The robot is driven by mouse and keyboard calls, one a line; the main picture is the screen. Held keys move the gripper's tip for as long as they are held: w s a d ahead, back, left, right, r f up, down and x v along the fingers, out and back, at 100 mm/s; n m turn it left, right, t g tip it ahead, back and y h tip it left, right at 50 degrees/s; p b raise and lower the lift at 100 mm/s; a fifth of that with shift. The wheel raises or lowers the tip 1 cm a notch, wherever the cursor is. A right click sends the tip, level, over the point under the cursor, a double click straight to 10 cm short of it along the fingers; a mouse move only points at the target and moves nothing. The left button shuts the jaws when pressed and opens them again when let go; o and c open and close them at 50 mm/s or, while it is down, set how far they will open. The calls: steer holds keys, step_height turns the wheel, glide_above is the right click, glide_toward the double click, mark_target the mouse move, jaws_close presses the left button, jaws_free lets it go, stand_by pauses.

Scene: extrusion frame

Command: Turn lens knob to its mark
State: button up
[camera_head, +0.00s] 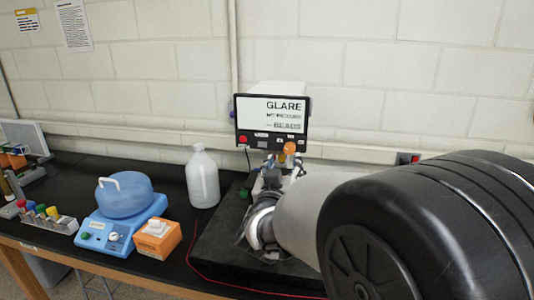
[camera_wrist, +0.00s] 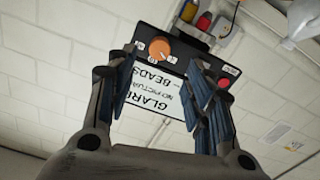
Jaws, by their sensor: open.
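The orange knob (camera_wrist: 160,49) is on the dark panel of a display unit (camera_wrist: 188,58), which appears upside down in the wrist view. In the head view the knob (camera_head: 290,148) is at the lower right of the unit (camera_head: 272,121), just beyond my gripper (camera_head: 279,163). In the wrist view my gripper (camera_wrist: 164,60) is open and empty, its two fingers apart on either side of the knob, which lies nearer the left finger. I cannot tell whether a finger touches the knob. The knob's pointer and its mark are too small to read.
A red button (camera_wrist: 223,84) is beside the right finger. A white bottle (camera_head: 203,178), a blue device with a domed top (camera_head: 124,196), an orange box (camera_head: 158,238) and a tube rack (camera_head: 47,220) stand on the black bench to the left. A wall is behind.

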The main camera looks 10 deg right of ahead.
mark_target(289, 150)
steer(key=x, duration=0.9)
steer(key=shift+c, duration=0.5)
steer(key=c, duration=1)
steer(key=shift+b, duration=0.3)
steer(key=shift+m+b, duration=0.35)
steer(key=shift+m, duration=0.05)
steer(key=m+b, duration=0.4)
steer(key=m, duration=0.1)
steer(key=shift+f+m, duration=0.15)
steer(key=shift+m, duration=0.15)
steer(key=m+b, duration=0.3)
steer(key=m, duration=0.2)
steer(key=shift+m+b, duration=0.3)
steer(key=shift+b, duration=0.05)
